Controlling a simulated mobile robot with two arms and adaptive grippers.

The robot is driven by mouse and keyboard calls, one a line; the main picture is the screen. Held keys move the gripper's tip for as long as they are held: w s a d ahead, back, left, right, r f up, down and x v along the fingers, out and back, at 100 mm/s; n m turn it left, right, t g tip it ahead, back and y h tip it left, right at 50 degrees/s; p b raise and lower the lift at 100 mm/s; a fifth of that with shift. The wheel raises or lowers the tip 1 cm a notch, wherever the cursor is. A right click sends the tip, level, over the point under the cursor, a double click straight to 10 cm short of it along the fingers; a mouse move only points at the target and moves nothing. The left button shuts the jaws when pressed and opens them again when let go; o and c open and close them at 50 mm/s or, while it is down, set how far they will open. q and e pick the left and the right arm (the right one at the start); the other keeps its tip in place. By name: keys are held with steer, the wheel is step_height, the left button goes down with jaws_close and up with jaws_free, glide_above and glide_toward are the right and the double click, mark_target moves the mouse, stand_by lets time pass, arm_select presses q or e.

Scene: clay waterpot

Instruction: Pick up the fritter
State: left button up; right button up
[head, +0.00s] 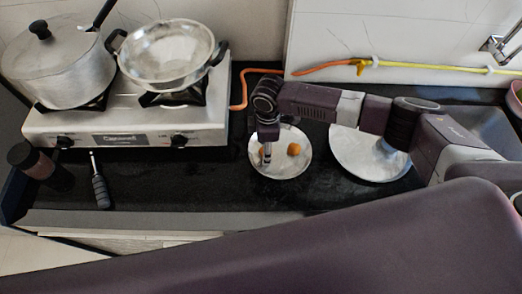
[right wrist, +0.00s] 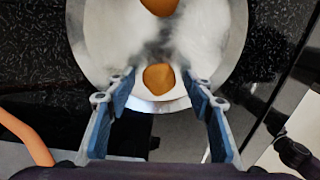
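Two small orange-brown fritters lie on a round metal plate (head: 281,171). One fritter (head: 293,150) is near the plate's middle in the head view. The other shows partly beside my right gripper (head: 266,158), which points down over the plate's left part. In the right wrist view, my right gripper (right wrist: 158,82) is open. One fritter (right wrist: 159,77) sits between its blue fingertips, with gaps on both sides. The other fritter (right wrist: 160,5) is farther off, cut by the top edge. My left gripper is not in view.
A second, larger plate (head: 355,160) lies to the right, under my right arm. A gas stove (head: 130,133) with a lidded pot (head: 58,70) and a metal wok (head: 168,52) stands left. A black-handled tool (head: 100,190) and a dark jar (head: 32,160) lie front left. An orange hose (head: 310,70) runs behind.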

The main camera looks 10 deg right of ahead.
steer(key=c, duration=0.9)
steer(key=shift+r, duration=0.1)
